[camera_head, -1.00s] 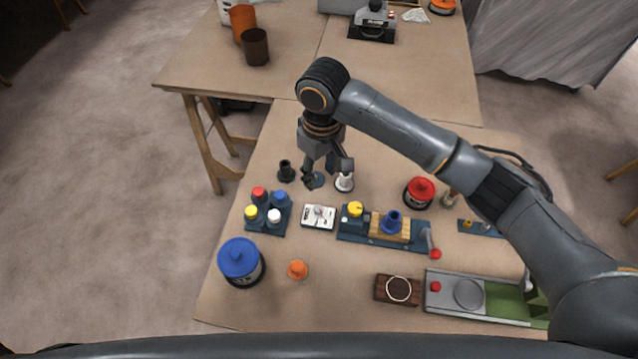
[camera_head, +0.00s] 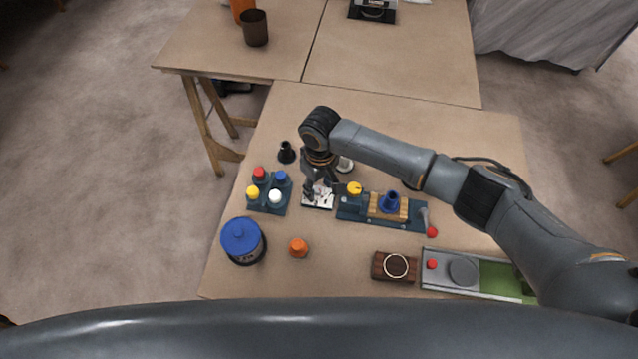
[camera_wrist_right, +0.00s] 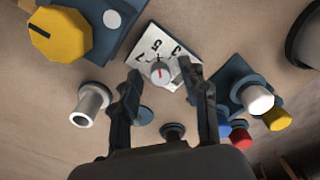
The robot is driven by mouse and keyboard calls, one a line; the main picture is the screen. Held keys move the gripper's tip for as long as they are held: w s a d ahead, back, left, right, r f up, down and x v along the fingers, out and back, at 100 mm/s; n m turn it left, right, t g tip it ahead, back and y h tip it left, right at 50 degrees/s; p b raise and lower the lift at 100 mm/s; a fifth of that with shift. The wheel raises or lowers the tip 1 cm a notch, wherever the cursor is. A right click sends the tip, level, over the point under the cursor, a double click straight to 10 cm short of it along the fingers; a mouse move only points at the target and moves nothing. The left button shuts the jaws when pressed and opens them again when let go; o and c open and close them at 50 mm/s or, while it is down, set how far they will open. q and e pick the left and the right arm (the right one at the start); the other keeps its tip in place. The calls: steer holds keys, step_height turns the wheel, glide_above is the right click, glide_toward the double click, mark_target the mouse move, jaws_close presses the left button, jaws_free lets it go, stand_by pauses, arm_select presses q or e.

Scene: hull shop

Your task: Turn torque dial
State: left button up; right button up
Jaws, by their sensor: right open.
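The torque dial is a small grey knob with a red pointer line (camera_wrist_right: 159,73) on a white plate printed with numbers (camera_wrist_right: 149,45). In the head view the white plate (camera_head: 317,203) is partly covered by my right gripper (camera_head: 323,190). In the right wrist view my right gripper (camera_wrist_right: 160,72) is open, with one finger on each side of the knob. I cannot tell whether the fingertips touch it. My left gripper is not in view.
A rack with coloured caps (camera_head: 268,198) stands left of the plate. A blue fixture with a yellow knob (camera_head: 355,188) stands close on its right. A blue-lidded jar (camera_head: 243,241) and an orange cone (camera_head: 298,247) are nearer me. Black (camera_head: 286,152) and white (camera_head: 345,164) pieces stand behind.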

jaws_close()
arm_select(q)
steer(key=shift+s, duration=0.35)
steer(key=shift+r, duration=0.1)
arm_select(e)
steer(key=shift+n, duration=0.3)
steer(key=n+p, duration=0.1)
steer(key=n, duration=0.2)
steer(key=shift+r+n, duration=0.1)
steer(key=shift+n, duration=0.2)
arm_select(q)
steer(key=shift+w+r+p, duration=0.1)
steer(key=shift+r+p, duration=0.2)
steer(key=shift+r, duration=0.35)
arm_select(e)
steer(key=shift+n, duration=2.3)
jaws_free()
